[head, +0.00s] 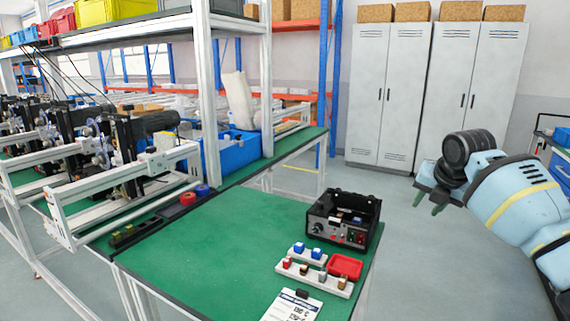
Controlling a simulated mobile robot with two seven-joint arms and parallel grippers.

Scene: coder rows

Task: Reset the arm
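My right arm comes in from the right edge in the head view, light blue with a black wrist. Its gripper (427,203) hangs over the grey floor, right of the green table (215,245) and apart from everything. Its two dark green fingertips stand apart with nothing visible between them, so it is open and empty. My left arm and gripper are not in view.
A black box device (342,222) stands on the table's right part. In front are a white block rack (313,279), a red tray (345,267) and a printed sheet (292,306). Grey lockers (420,95) stand behind. The table's middle is clear.

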